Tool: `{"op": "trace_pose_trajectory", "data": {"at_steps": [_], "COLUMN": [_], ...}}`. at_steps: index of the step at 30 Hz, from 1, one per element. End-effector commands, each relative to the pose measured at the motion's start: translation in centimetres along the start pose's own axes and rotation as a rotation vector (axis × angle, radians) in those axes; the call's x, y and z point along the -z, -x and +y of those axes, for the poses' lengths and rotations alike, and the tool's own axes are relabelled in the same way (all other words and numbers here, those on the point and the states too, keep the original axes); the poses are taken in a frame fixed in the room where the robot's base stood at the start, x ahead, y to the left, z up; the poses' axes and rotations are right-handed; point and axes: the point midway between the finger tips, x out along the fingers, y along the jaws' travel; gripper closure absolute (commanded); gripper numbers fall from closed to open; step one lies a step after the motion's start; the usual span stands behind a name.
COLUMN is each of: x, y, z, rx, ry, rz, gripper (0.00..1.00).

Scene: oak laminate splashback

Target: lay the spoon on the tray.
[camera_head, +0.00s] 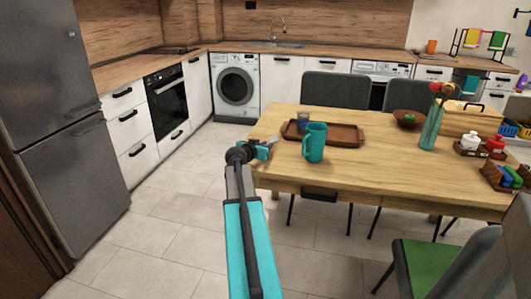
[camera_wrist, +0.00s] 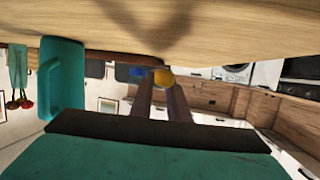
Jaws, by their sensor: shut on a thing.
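The brown tray (camera_head: 345,134) lies on the wooden table, towards its back left. A dark strip of the tray (camera_wrist: 118,57) shows in the wrist view. My gripper (camera_head: 266,147) is at the table's left edge, left of the tray and apart from it. In the wrist view my gripper (camera_wrist: 161,88) is shut on the spoon, whose rounded golden end (camera_wrist: 163,77) shows between the fingertips. The rest of the spoon is hidden or too small to make out. In the head view the spoon cannot be told clearly from the gripper.
A blue cup (camera_head: 303,121) stands at the tray's left end. The tray's right half is bare. A brown bowl (camera_head: 406,118) and a teal vase (camera_head: 431,128) stand further right.

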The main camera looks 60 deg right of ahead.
Motion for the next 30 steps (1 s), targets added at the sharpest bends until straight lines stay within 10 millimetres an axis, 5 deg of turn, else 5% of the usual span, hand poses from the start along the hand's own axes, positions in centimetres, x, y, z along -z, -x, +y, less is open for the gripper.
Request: {"op": "trace_pose_trajectory", "data": {"at_steps": [6, 25, 26, 30], "x": [-2.7, -3.1, -3.1, -3.0], "y": [-0.7, -0.8, -0.8, -0.8], "z": [0.1, 0.1, 0.1, 0.1], "rx": [-0.001, -0.001, -0.001, -0.001], "ry": [0.001, 0.001, 0.001, 0.001], "rz": [-0.002, -0.001, -0.002, -0.002], "gripper": [1.0, 1.0, 0.83, 0.66]}}
